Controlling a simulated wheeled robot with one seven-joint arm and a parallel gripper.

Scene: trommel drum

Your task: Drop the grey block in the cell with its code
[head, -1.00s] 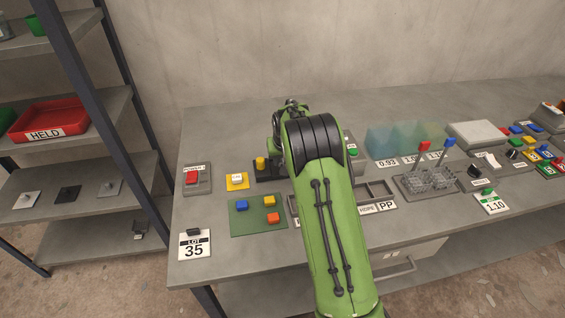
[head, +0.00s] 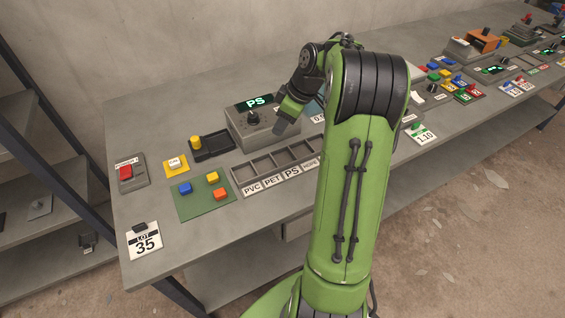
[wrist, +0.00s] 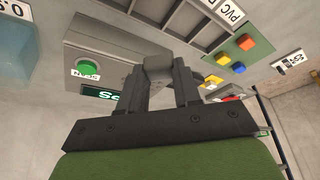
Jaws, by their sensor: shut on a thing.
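My gripper (head: 282,126) hangs in front of the grey box (head: 238,126), above the back side of the sorting tray. In the wrist view, my gripper (wrist: 159,82) is shut on the grey block (wrist: 158,67), held between its fingertips. The box's display (head: 257,102) reads PS. The sorting tray (head: 240,187) has a row of cells labelled PVC, PET, PS and HDPE. The PS label (head: 291,172) marks the third cell from the left. The visible cells look empty. My arm hides the tray's right end. The tray (wrist: 204,22) also shows at the wrist view's top.
Left of the tray lies a green board (head: 190,207) with blue, yellow and orange blocks. A black holder (head: 213,147) with a yellow knob stands behind it. A red button (head: 125,171) and a LOT 35 card (head: 146,242) are at the table's left end.

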